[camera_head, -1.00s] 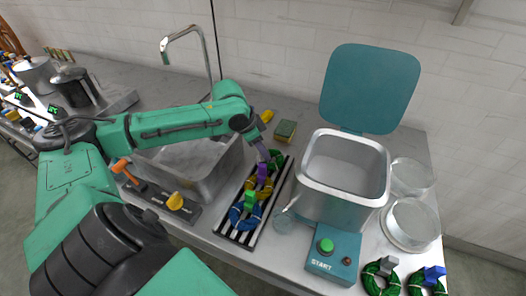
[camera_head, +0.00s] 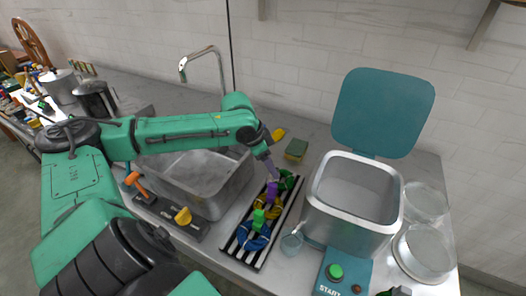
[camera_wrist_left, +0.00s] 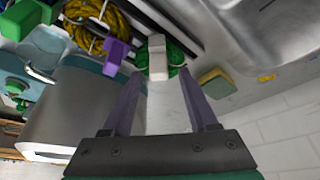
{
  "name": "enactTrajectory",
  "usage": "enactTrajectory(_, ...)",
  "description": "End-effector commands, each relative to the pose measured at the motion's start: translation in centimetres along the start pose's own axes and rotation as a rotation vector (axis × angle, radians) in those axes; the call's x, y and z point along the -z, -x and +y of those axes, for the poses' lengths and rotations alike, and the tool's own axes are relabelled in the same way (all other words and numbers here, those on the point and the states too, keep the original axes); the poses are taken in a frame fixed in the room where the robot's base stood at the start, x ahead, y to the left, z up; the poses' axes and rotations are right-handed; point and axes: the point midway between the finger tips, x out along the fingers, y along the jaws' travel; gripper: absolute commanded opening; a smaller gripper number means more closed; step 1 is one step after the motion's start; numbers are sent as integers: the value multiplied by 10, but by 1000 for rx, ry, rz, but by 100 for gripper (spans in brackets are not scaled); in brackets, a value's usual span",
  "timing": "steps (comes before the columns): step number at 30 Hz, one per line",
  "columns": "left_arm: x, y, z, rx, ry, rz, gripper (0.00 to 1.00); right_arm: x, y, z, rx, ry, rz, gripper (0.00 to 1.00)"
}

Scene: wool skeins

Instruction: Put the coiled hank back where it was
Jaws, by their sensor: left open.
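A green hank (camera_head: 287,182), a yellow hank (camera_head: 266,207) and a blue hank (camera_head: 251,239) lie in a row on a striped black-and-white rack (camera_head: 241,256). A purple block sits by the yellow hank and a green block by the blue one. My left gripper (camera_head: 270,170) is over the far end of the rack, by the green hank. In the left wrist view its open fingers (camera_wrist_left: 160,98) are either side of a pale block on the green hank (camera_wrist_left: 178,58); I cannot tell whether they touch it. My right gripper is out of view.
A metal sink (camera_head: 205,190) with a tap is left of the rack. A sponge (camera_head: 296,149) lies behind. Round clear dishes (camera_head: 425,253) are at the right.

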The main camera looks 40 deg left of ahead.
Motion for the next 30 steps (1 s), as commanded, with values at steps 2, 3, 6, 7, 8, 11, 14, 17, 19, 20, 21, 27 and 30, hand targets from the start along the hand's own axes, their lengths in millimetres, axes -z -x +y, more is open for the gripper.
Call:
enactTrajectory(2,0,19,-2,8,-4,-3,59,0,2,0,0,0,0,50)
enactTrajectory(3,0,28,-2,8,-4,-3,59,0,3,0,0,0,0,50)
enactTrajectory(6,2,55,-2,10,-4,0,59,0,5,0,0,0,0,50)
enactTrajectory(7,2,62,-2,9,-2,1,59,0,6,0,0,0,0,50)
enactTrajectory(8,1,69,-1,9,-1,1,59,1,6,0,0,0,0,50)
enactTrajectory(11,1,86,-1,4,1,2,59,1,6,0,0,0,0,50)
enactTrajectory(14,1,94,0,1,0,1,59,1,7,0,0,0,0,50)
enactTrajectory(17,0,96,0,0,0,0,59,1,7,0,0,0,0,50)
enactTrajectory(19,0,95,0,-1,0,0,59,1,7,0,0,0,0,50)
enactTrajectory(20,0,95,0,-1,0,0,59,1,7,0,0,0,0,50)
enactTrajectory(21,0,95,0,-1,0,0,59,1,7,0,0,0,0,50)
enactTrajectory(27,0,95,0,0,0,0,59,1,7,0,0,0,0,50)
enactTrajectory(30,1,95,0,0,0,0,59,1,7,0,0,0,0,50)
